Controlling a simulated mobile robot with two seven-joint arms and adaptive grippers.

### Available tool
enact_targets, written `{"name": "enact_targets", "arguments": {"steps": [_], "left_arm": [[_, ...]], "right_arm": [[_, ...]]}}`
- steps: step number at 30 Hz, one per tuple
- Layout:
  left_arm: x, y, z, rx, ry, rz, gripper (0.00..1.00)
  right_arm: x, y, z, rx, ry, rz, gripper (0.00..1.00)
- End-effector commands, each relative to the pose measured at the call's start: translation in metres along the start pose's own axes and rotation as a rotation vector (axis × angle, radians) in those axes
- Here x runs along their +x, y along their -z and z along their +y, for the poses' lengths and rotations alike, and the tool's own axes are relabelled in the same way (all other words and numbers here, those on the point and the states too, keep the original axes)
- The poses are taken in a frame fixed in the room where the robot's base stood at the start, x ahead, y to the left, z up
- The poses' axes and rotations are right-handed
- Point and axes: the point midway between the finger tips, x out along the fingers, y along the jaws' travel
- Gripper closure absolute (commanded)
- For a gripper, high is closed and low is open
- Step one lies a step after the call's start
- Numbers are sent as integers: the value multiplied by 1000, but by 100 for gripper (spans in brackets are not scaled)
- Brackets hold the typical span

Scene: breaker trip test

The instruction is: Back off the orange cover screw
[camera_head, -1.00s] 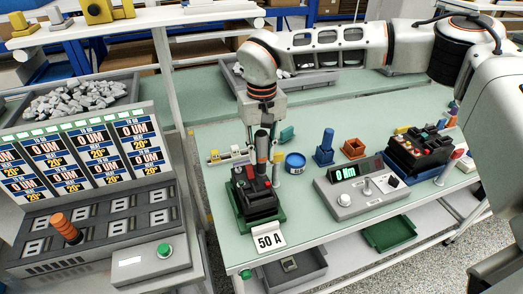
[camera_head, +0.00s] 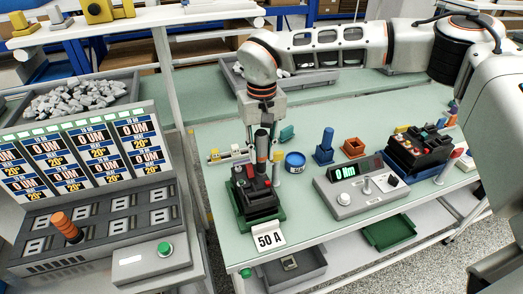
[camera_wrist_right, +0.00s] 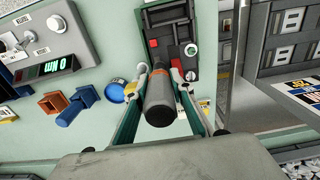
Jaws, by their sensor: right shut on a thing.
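My right gripper (camera_head: 264,163) points down over a black breaker (camera_head: 255,204) in a green cradle (camera_head: 273,224), marked by a "50 A" card (camera_head: 269,238). It is shut on an upright dark cylindrical tool with an orange band (camera_head: 261,146). In the right wrist view the tool (camera_wrist_right: 160,105) stands between the two fingers (camera_wrist_right: 162,82), its lower end toward the breaker (camera_wrist_right: 167,33). The orange cover screw cannot be made out; the tool and fingers hide part of the breaker top. My left gripper is not in view.
A blue round tub (camera_head: 295,161), a blue holder (camera_head: 325,148) and an orange open box (camera_head: 354,147) stand to the right. A grey torque meter (camera_head: 345,201) reads 0 Nm. Another breaker (camera_head: 418,150) stands further right. A test bench (camera_head: 95,235) is at left.

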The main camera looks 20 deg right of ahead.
Motion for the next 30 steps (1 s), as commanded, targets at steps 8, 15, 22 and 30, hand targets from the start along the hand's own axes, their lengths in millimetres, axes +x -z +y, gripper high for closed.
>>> {"name": "enact_targets", "arguments": {"steps": [8,15,22,30], "left_arm": [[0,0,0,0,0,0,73],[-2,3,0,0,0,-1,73],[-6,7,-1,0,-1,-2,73],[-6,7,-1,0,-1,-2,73]], "right_arm": [[3,-2,0,-1,-2,-6,99],[-4,-2,0,-1,-2,-7,99],[-18,-1,0,0,-1,-5,99],[-32,0,0,0,0,-1,99]]}}
